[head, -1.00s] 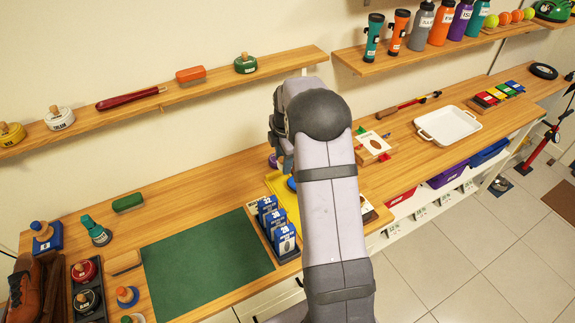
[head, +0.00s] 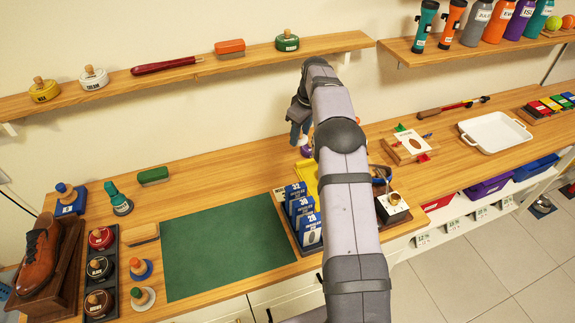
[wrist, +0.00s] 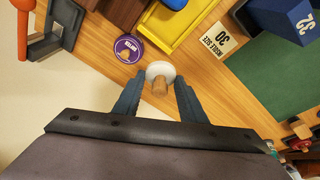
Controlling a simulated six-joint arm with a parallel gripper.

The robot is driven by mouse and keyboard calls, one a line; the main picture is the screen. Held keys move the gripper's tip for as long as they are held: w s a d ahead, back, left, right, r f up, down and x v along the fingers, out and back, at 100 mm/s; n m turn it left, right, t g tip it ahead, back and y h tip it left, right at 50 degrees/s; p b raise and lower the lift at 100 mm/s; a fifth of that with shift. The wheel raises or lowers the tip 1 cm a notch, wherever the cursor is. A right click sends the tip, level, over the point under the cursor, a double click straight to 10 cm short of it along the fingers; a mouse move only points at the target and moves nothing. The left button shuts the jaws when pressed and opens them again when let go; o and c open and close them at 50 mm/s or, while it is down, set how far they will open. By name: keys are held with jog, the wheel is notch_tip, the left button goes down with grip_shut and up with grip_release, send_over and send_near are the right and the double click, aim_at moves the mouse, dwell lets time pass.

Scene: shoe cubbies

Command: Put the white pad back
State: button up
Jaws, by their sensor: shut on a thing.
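The white pad (wrist: 161,70) is a round white disc with a wooden knob. In the wrist view it sits between the fingertips of my gripper (wrist: 160,84), which is shut on its knob. Two other knobbed pads, a blue one (head: 140,268) and a green-and-white one (head: 143,297), stand at the front left beside the dark tin rack (head: 105,316).
A purple tin (wrist: 128,48) lies close to the held pad. Blue size boxes (head: 309,230) stand right of the green mat (head: 225,245). Wall shelves (head: 190,76) run above the bench. The bench behind the mat is mostly clear.

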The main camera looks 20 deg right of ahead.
jog(key=w+a+f+m+t+h+b, duration=0.1)
jog(key=w+m+b, duration=0.3)
jog(key=m, duration=0.4)
jog(key=shift+w+a+f+t, duration=0.4)
jog(key=shift+w+a+f, duration=0.2)
jog(key=shift+w, duration=0.2)
jog(key=p, duration=0.2)
send_over(287, 156)
jog(key=s, duration=0.2)
jog(key=shift+w+a+f, duration=0.1)
jog(key=shift+f, duration=2.15)
jog(key=shift+w+a+f, duration=0.1)
jog(key=shift+f, duration=2.6)
jog(key=shift+f, duration=0.1)
jog(key=shift+f, duration=0.15)
jog(key=o, duration=0.9)
